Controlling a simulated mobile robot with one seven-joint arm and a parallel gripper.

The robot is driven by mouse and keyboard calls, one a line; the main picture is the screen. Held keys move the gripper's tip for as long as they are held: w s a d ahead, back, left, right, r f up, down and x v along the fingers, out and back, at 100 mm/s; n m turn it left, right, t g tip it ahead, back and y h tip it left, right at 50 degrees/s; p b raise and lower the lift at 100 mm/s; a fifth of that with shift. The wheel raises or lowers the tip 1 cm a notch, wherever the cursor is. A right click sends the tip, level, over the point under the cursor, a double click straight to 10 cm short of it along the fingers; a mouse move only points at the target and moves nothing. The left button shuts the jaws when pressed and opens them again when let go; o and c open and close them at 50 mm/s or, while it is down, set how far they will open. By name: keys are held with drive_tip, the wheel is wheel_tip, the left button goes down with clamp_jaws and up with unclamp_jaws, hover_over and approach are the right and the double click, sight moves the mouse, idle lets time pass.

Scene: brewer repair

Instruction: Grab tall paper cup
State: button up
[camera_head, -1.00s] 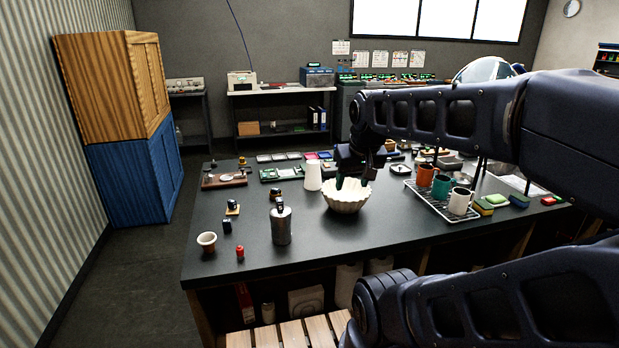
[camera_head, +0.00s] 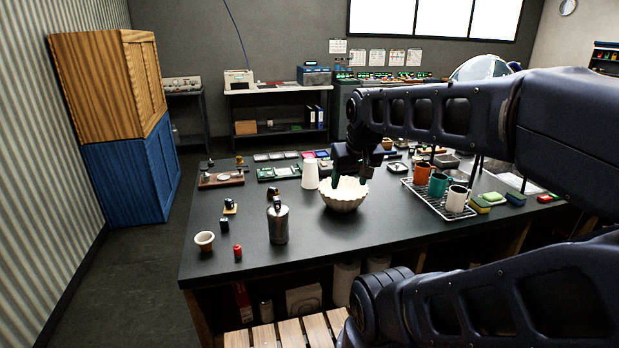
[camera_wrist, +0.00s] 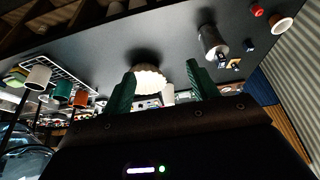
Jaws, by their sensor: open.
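A tall white paper cup (camera_head: 311,174) stands on the dark table, left of and behind a fluted cream bowl (camera_head: 344,196). It looks inverted, with its narrower end up. In the wrist view, the cup (camera_wrist: 168,94) shows between the fingers, partly hidden by the gripper's body, and the bowl (camera_wrist: 150,78) is also between them. My gripper (camera_head: 350,172) is over the bowl, to the right of the cup and apart from it. In the wrist view, the green fingers of my gripper (camera_wrist: 159,85) are spread wide with nothing held.
A metal canister (camera_head: 278,224) stands at the front left of the cup. A wire rack (camera_head: 425,196) with several mugs is to the right. A small cup (camera_head: 204,241) and a red item (camera_head: 238,251) are near the table's left front. The table's front middle is clear.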

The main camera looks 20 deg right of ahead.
drive_tip(key=o, duration=0.4)
drive_tip(key=shift+w, duration=0.1)
drive_tip(key=m+h, duration=0.5)
drive_tip(key=m, duration=0.4)
hover_over(310, 160)
drive_tip(key=s+a, duration=0.3)
drive_tip(key=s, duration=0.2)
wheel_tip(310, 160, down, 9)
drive_tip(key=x, duration=0.5)
drive_tip(key=shift+w+a+f, duration=0.1)
drive_tip(key=shift+w+f, duration=0.2)
drive_tip(key=shift+f, duration=0.05)
drive_tip(key=shift+a+x, duration=0.2)
drive_tip(key=shift+x, duration=1.1)
drive_tip(key=shift+a+x, duration=0.25)
drive_tip(key=shift+x, duration=1.05)
